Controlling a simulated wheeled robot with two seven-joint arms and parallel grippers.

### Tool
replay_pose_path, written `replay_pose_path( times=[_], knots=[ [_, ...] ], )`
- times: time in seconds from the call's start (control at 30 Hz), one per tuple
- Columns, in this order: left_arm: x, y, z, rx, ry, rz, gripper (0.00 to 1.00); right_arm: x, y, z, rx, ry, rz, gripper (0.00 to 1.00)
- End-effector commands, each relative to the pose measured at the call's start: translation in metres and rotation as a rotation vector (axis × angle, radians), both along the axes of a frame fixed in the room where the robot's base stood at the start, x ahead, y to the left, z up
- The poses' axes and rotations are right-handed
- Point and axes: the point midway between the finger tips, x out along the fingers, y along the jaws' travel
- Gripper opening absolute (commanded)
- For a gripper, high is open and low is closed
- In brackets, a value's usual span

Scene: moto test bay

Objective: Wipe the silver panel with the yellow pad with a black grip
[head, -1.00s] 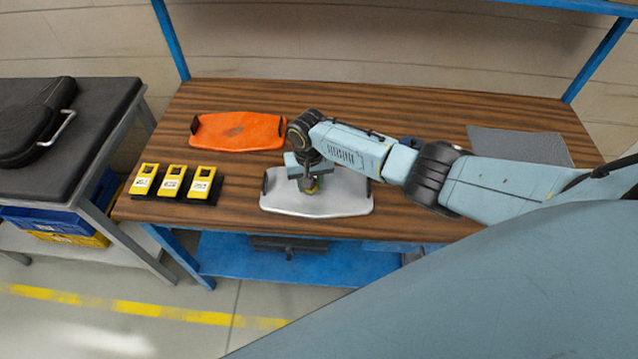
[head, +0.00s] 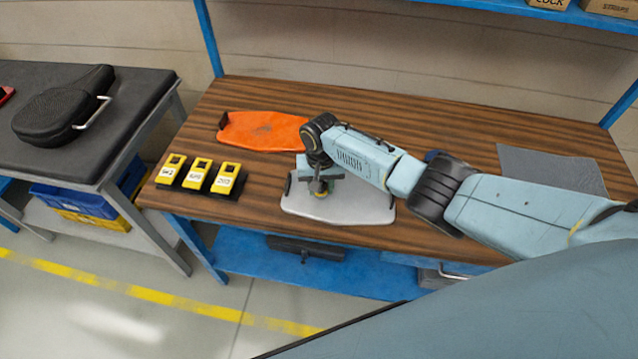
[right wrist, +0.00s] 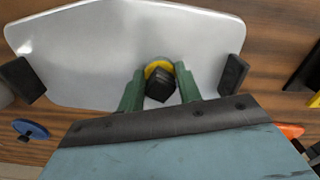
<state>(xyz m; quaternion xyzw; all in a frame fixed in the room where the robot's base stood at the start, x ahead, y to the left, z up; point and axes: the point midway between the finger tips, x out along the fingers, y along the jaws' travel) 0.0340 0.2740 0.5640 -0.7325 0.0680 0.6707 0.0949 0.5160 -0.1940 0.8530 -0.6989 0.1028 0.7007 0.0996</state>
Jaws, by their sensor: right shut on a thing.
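The silver panel (head: 350,208) lies flat near the front edge of the wooden bench, with black end brackets. It fills much of the right wrist view (right wrist: 90,50). My right gripper (head: 321,188) is over the panel's left part in the head view. In the right wrist view its green fingers (right wrist: 159,88) are shut on the black grip of the yellow pad (right wrist: 158,68). The pad is over the panel, mostly hidden by the grip and fingers; I cannot tell whether it touches. My left gripper is not in view.
An orange panel (head: 262,130) lies behind on the bench (head: 440,115). Several yellow labelled blocks (head: 199,176) stand at the bench's left end. A grey mat (head: 553,168) lies at the right.

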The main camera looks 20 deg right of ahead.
Motion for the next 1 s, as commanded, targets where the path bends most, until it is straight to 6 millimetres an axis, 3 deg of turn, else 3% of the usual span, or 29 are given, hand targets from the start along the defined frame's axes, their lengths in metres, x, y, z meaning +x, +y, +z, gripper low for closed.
replay_pose_path(
  times=[0.23, 1.0],
  knots=[
    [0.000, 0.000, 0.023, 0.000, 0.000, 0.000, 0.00, -0.012, -0.021, 0.003, -0.002, 0.004, -0.002, 0.16],
    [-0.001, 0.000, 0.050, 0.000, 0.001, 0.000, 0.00, -0.035, -0.061, -0.003, -0.004, 0.004, -0.001, 0.16]
  ],
)
